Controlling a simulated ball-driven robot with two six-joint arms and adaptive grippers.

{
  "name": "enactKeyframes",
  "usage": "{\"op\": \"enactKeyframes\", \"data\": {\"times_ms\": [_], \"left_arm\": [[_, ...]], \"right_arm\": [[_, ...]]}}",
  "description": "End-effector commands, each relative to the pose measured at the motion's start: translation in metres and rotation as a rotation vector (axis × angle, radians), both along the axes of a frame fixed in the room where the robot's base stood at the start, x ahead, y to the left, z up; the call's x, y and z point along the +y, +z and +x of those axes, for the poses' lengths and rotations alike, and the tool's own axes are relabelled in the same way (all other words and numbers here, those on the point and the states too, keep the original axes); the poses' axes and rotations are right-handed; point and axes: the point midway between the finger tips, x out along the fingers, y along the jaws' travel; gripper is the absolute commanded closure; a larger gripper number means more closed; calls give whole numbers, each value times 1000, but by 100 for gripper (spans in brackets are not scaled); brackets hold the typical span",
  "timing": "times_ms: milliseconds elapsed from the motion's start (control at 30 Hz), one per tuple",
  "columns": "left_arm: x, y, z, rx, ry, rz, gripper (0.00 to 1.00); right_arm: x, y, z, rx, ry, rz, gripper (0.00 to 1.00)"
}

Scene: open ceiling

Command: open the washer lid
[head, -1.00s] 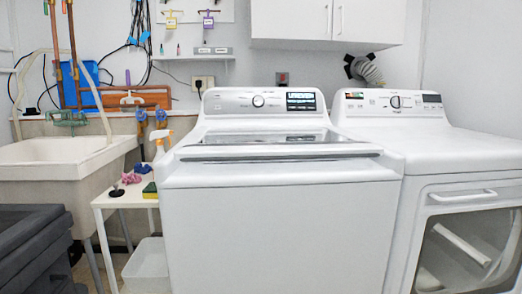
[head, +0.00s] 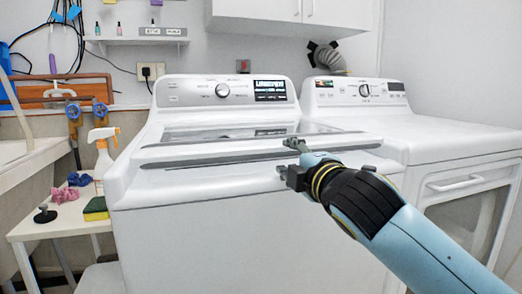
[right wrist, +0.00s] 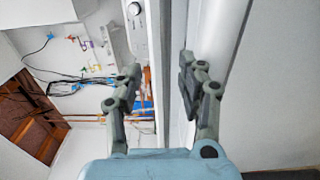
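The white washer (head: 220,240) stands in the middle of the head view. Its lid (head: 225,133) is shut, with a dark glass window and a long dark strip along the front. My right gripper (head: 288,161) is at the right part of the lid's front edge, its fingers pointing left toward the washer. In the right wrist view, its two fingers (right wrist: 158,88) are apart and the washer's front edge runs up between them. Nothing is clearly gripped, and I cannot tell whether a finger touches the lid. My left gripper is not in view.
A white dryer (head: 440,136) stands against the washer's right side. A small white table (head: 55,226) with a spray bottle (head: 102,155) and sponge (head: 95,209) is on the left, beside a sink (head: 25,160). A white cabinet (head: 255,12) hangs above the washer.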

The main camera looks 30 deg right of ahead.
Motion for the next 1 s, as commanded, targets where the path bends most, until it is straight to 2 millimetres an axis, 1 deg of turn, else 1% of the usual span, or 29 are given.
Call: {"op": "enactKeyframes", "data": {"times_ms": [300, 400, 500, 667, 900, 933, 1000], "left_arm": [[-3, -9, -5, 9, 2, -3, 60], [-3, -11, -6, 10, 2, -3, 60], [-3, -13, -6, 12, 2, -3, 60], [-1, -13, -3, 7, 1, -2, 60], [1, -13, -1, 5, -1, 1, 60], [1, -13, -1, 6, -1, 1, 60], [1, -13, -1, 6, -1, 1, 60]], "right_arm": [[-14, -1, 59, -1, 0, 4, 61], [-18, -1, 76, 0, 0, 3, 61], [-21, -1, 88, 0, 1, 3, 61], [-23, -1, 97, 0, 2, 3, 61], [-23, -1, 98, 1, 2, 3, 61], [-23, -1, 98, 1, 2, 3, 62], [-23, -1, 98, 1, 2, 3, 71]]}}
